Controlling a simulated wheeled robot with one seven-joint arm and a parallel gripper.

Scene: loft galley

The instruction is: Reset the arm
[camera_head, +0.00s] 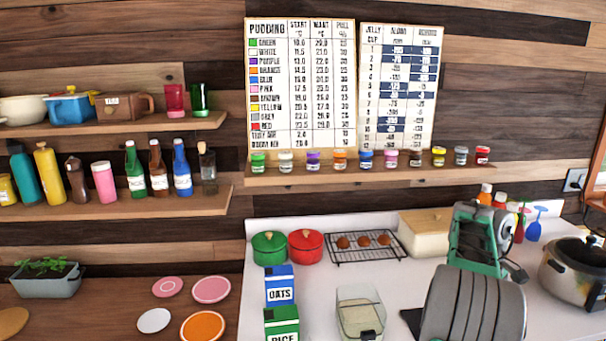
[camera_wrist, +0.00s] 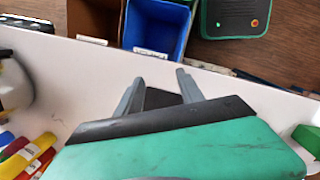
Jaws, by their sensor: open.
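My gripper (camera_wrist: 158,90) shows in the wrist view with its two grey fingers spread apart and nothing between them. Its green and dark housing fills the lower middle of that view. The fingers point towards the edge of a white surface (camera_wrist: 60,72). In the head view my arm, grey and green, rises at the lower right in front of the white counter (camera_head: 400,290); I cannot make out the fingertips there.
A blue bin (camera_wrist: 152,28) and a brown bin (camera_wrist: 97,18) stand beyond the white edge. A slow cooker (camera_head: 575,270) is right of my arm. A clear container (camera_head: 360,312), a cooling rack (camera_head: 365,248) and a cream box (camera_head: 424,235) are left of it.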

